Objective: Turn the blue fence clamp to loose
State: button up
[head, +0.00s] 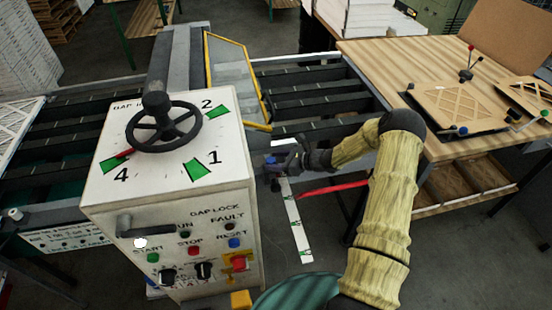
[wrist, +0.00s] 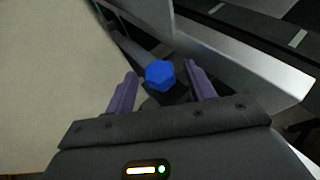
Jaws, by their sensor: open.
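The blue fence clamp has a faceted blue knob (wrist: 160,75), which shows in the wrist view between the two purple fingers of my gripper (wrist: 158,88). The fingers stand apart on either side of the knob, with a visible gap at each side. In the head view my gripper (head: 280,163) is beside the right side of the white control cabinet, near the end of the rail. A small blue patch (head: 270,159) shows at its fingertips there. The clamp's loose and tight marks cannot be made out.
The white control cabinet (head: 165,200) with a black handwheel (head: 163,126) stands close at left. A red lever (head: 333,188) and a white strip with green marks (head: 294,222) lie near my forearm. A wooden table (head: 400,60) with filters is at right.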

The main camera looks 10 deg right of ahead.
jog(key=shift+a, duration=0.1)
jog(key=c, duration=1)
jog(key=shift+o, duration=0.2)
jog(key=shift+w+n+g+y+b, duration=0.15)
jog(key=shift+n+g+y+b, duration=0.3)
jog(key=shift+n+b, duration=0.2)
jog(key=o, duration=1)
jog(key=shift+c, duration=0.2)
